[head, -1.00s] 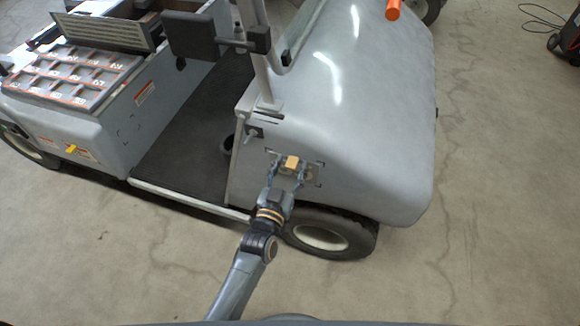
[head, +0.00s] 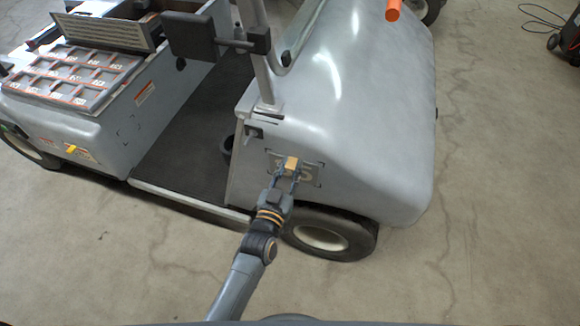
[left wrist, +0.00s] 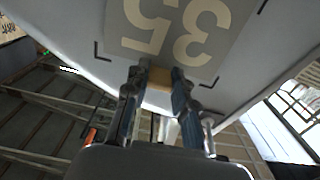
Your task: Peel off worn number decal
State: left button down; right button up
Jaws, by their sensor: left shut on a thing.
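The worn number decal (left wrist: 178,28) is a grey-beige patch with pale digits, seen upside down in the left wrist view. It lies on the cart's grey side panel with dark corner marks around it, and looks flat there. In the head view the decal (head: 309,172) shows above the wheel, partly hidden by my gripper. My right gripper is not in view.
The grey cart body (head: 370,110) fills the middle, with a wheel (head: 325,234) just below the decal. A roof post (head: 262,60) and a dark mirror-like panel (head: 192,35) rise at the left.

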pick_arm(q)
jog(key=shift+s+a, duration=0.1)
jog(key=shift+s, duration=0.25)
jog(key=shift+p+v, duration=0.7)
jog(key=shift+v, duration=0.35)
dwell(0.6)
jog(key=p+v, duration=0.2)
jog(key=v, duration=0.4)
jog(key=shift+p, duration=0.4)
dwell(0.4)
jog(key=shift+r, duration=0.1)
